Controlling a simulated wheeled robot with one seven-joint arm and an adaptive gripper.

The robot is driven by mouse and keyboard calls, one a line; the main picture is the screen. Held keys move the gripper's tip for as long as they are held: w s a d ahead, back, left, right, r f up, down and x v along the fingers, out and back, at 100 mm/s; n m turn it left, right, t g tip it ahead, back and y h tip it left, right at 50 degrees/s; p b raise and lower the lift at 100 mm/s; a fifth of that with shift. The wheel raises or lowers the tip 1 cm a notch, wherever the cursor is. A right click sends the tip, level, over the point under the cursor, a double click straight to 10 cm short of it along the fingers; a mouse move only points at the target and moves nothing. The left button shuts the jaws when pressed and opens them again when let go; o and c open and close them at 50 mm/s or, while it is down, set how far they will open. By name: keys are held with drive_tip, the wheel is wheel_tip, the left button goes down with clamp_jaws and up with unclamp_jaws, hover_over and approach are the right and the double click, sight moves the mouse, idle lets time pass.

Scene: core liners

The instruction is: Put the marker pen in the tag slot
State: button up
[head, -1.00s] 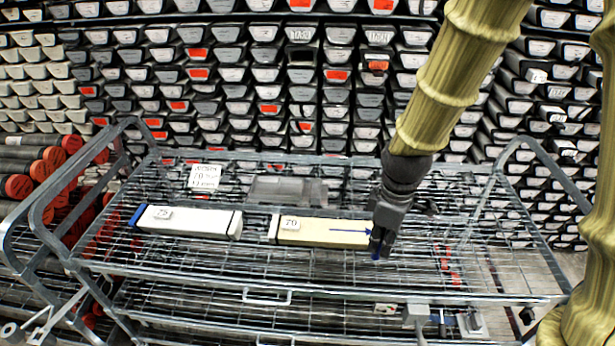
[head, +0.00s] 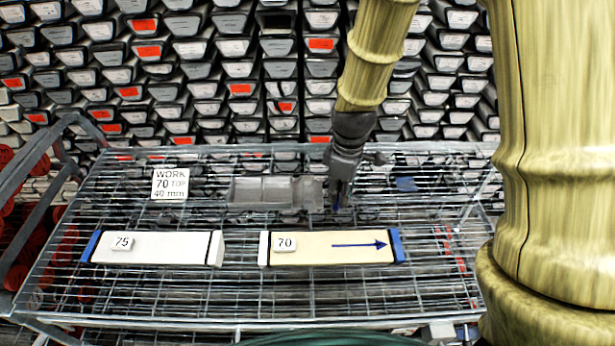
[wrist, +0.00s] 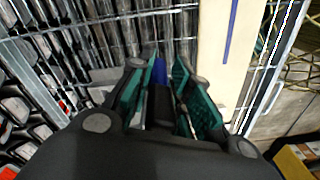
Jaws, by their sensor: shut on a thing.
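My gripper (head: 338,196) points down over the cart's wire shelf, at the right end of a grey tray with compartments (head: 275,192). It is shut on the blue marker pen, which shows between the green finger pads in the wrist view (wrist: 160,70). Most of the pen is hidden by the fingers. I cannot tell which compartment of the tray is the tag slot. A cream core box (head: 320,250) marked 70 lies in front of the gripper. It bears a blue arrow pointing right and has a blue right end.
A white box (head: 165,247) marked 75 lies left of the cream box. A "WORK 70 TOP 40 mm" sign (head: 170,184) stands behind it. A small blue thing (head: 407,184) lies right of my gripper. Racks of core trays (head: 220,75) fill the back.

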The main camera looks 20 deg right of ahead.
drive_tip(key=w+a+f+p, duration=0.1)
drive_tip(key=w+a+p, duration=0.2)
drive_tip(key=w, duration=0.8)
drive_tip(key=shift+w+a+f, duration=0.2)
drive_tip(key=shift+a+f, duration=0.1)
drive_tip(key=shift+a, duration=0.3)
wheel_tip(320, 180, down, 3)
drive_tip(key=shift+r+p, duration=0.2)
drive_tip(key=shift+p, duration=0.6)
clamp_jaws()
drive_tip(key=shift+s+f, duration=0.1)
drive_tip(key=shift+f, duration=0.35)
drive_tip(key=o, duration=0.9)
unclamp_jaws()
drive_tip(key=shift+f, duration=0.1)
drive_tip(key=shift+w, duration=0.2)
drive_tip(key=shift+r, duration=0.25)
drive_tip(key=shift+r, duration=0.6)
wheel_tip(320, 180, up, 11)
drive_tip(key=b, duration=0.2)
drive_tip(key=shift+d+f+b, duration=0.15)
drive_tip(key=shift+d+b, duration=0.05)
drive_tip(key=shift+b, duration=0.1)
